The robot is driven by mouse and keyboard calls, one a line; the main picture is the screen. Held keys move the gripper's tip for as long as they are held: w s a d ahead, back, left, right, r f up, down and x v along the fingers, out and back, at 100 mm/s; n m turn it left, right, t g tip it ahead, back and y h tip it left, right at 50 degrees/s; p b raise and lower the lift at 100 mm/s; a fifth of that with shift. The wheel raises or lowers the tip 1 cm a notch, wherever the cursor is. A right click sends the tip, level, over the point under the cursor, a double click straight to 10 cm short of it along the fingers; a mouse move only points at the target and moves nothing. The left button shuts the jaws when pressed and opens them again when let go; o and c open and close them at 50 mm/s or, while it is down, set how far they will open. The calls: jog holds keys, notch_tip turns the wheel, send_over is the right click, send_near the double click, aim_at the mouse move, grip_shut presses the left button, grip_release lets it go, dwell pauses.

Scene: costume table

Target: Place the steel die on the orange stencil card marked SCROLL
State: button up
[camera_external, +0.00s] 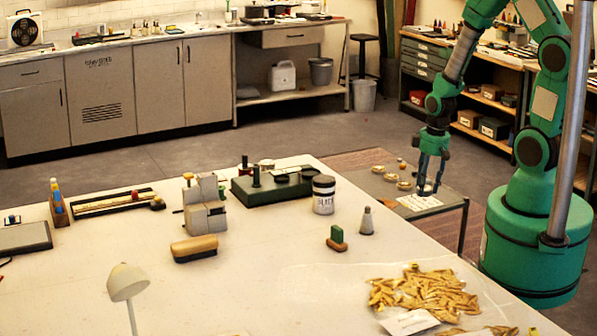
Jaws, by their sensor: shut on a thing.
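My gripper (429,191) is at the right, low over the small grey side table (452,205), above its pale sheet. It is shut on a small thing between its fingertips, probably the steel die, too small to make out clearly. A small orange-tan patch (389,203) shows at the near left of the side table, left of my gripper. It may be the orange stencil card, but no marking can be read. I cannot tell whether the held thing touches the sheet below it.
Several round dishes (391,177) stand on the side table, left of my gripper. Open floor lies behind.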

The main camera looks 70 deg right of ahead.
jog(key=shift+w+d, duration=0.1)
jog(key=w+d+f+b, duration=0.1)
jog(key=w+d, duration=0.6)
jog(key=w, duration=0.7)
jog(key=shift+d+f, duration=0.15)
jog(key=shift+f, duration=0.05)
jog(key=shift+f+b, duration=0.45)
jog(key=shift+f, duration=1.3)
jog(key=shift+f+b, duration=0.35)
jog(key=shift+f, duration=0.3)
jog(key=o, duration=1.4)
jog(key=shift+r, duration=0.15)
